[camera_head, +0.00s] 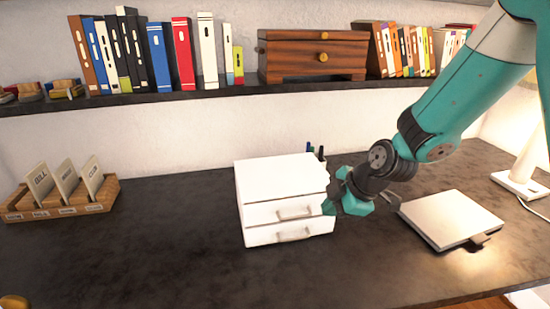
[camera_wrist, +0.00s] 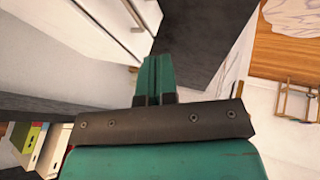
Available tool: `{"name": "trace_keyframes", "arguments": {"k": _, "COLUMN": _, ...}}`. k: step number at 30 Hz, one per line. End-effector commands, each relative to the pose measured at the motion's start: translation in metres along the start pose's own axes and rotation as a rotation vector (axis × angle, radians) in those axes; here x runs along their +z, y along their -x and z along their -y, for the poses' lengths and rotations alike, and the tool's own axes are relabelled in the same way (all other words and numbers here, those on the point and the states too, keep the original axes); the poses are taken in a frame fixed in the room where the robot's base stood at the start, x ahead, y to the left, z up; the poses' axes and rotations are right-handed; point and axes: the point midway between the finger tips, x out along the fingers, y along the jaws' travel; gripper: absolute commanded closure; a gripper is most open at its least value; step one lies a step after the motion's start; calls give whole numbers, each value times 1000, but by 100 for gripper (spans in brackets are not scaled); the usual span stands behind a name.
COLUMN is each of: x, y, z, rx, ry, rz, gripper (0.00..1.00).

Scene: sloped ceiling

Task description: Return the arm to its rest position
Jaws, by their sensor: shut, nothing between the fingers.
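My teal arm reaches in from the upper right in the head view. My gripper (camera_head: 329,207) is at the right side of the white drawer unit (camera_head: 282,181), close to the upper drawer's front corner; I cannot tell whether it touches. In the wrist view, the teal fingers of my gripper (camera_wrist: 152,68) are together with nothing between them. The white drawer unit (camera_wrist: 110,22) shows at the upper left there. Its upper drawer (camera_head: 290,211) seems to stand slightly out, and its lower drawer (camera_head: 291,232) looks shut.
A white flat box (camera_head: 450,219) lies right of my gripper on the dark desk (camera_head: 150,255). A lamp (camera_head: 525,165) stands at the far right. A wooden card holder (camera_head: 62,205) is at the left. A shelf (camera_head: 130,100) with books and a wooden chest (camera_head: 314,57) runs behind. The desk's left middle is clear.

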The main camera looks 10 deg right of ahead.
Motion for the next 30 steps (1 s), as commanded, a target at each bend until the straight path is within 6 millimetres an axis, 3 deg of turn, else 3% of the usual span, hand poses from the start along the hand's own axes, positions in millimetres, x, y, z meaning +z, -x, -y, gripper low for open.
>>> {"name": "trace_keyframes", "arguments": {"k": 4, "x": -24, "y": 17, "z": 9, "rx": -36, "ry": -83, "rz": -18, "gripper": 100}}
{"name": "trace_keyframes", "arguments": {"k": 7, "x": -56, "y": 44, "z": 30, "rx": -106, "ry": -229, "rz": -27, "gripper": 100}}
{"name": "trace_keyframes", "arguments": {"k": 12, "x": -106, "y": 102, "z": 87, "rx": -256, "ry": -540, "rz": 25, "gripper": 100}}
{"name": "trace_keyframes", "arguments": {"k": 15, "x": -120, "y": 132, "z": 120, "rx": -318, "ry": -702, "rz": 92, "gripper": 100}}
{"name": "trace_keyframes", "arguments": {"k": 21, "x": -128, "y": 166, "z": 163, "rx": -368, "ry": -902, "rz": 205, "gripper": 100}}
{"name": "trace_keyframes", "arguments": {"k": 30, "x": -128, "y": 172, "z": 170, "rx": -373, "ry": -937, "rz": 228, "gripper": 100}}
